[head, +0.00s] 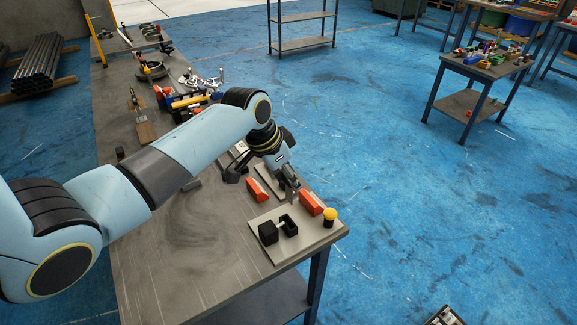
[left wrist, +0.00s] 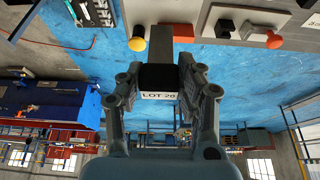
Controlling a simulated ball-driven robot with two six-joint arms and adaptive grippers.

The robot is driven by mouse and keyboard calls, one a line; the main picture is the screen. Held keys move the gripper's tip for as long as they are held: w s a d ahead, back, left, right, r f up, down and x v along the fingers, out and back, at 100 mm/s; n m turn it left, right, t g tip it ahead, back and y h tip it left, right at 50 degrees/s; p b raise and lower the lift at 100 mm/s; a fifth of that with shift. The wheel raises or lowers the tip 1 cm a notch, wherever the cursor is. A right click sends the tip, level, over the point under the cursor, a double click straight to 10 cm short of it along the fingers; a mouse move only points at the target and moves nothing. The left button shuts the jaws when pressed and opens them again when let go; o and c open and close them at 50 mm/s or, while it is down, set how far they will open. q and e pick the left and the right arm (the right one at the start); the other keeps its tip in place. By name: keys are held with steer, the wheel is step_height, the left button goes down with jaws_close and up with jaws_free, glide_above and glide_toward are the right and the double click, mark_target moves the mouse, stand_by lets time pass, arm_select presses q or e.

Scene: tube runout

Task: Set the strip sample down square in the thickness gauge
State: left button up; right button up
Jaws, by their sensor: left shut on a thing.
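My left gripper (head: 289,182) is above the near right end of the long bench, shut on the strip sample (left wrist: 161,45). In the left wrist view the gripper (left wrist: 165,78) has its fingers on both sides of the strip, a grey bar with a dark block and a white "LOT 20" label. In the head view the strip (head: 293,196) hangs below the fingers, between two orange-red blocks. What I take for the thickness gauge (head: 262,224) is a pale plate with black blocks, in front of the gripper. Whether the strip touches anything is unclear. My right gripper is not in view.
Orange-red blocks (head: 258,192) (head: 310,203) flank the gripper closely. A yellow-topped black post (head: 330,215) stands at the plate's right corner. The bench (head: 185,237) is clear to the left of the plate. Tools and a blue container lie farther back.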

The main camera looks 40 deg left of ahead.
mark_target(289, 197)
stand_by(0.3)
arm_select(q)
steer(key=shift+s+f+b, duration=0.1)
steer(key=shift+f+b, duration=0.35)
steer(key=shift+f, duration=0.15)
step_height(289, 197, down, 4)
steer(key=shift+r+b, duration=0.15)
steer(key=shift+b, duration=1.1)
steer(key=shift+f+b, duration=0.3)
steer(key=shift+f, duration=0.3)
